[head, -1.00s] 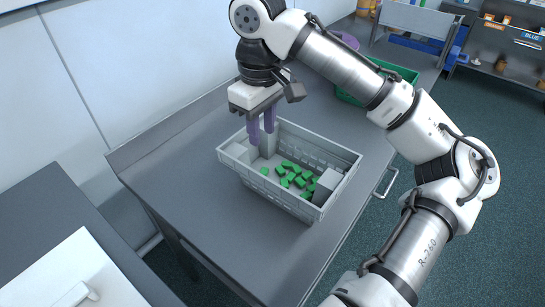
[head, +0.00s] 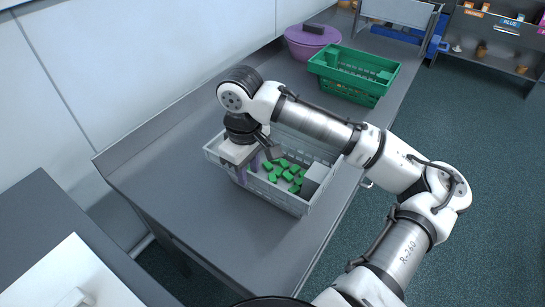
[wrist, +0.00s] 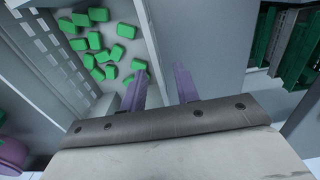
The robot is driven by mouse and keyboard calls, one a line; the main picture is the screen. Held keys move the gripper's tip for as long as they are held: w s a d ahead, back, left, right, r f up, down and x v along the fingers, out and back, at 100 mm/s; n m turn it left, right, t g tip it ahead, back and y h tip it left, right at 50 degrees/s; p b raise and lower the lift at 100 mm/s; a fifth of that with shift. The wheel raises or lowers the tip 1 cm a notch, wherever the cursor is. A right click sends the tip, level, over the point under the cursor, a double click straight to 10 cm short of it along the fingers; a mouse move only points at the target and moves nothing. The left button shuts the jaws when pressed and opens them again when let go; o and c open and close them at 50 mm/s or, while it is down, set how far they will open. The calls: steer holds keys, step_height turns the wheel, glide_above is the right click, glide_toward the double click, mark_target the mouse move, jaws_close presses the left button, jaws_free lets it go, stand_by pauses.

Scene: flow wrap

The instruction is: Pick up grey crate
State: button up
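The grey crate (head: 284,196) stands on the grey table and holds several small green blocks (head: 287,170) and pale grey blocks. My gripper (head: 248,170) is pointed down at the crate's near long wall, left of that wall's middle. One purple finger shows outside the wall and the other is on the inner side. In the wrist view, the crate's wall (wrist: 152,38) runs up between the two spread fingers, and my gripper (wrist: 161,85) looks open around it. Whether a finger touches the wall is hard to tell. My wrist hides part of the crate's left end.
A green crate (head: 345,88) stands behind on the same table (head: 190,190), with a purple pot (head: 305,45) beyond it. A wall runs along the left. Table left and front of the grey crate is clear. A white surface (head: 75,275) lies at lower left.

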steer(key=shift+f, duration=0.65)
jaws_close()
steer(key=shift+r, duration=0.1)
stand_by(0.8)
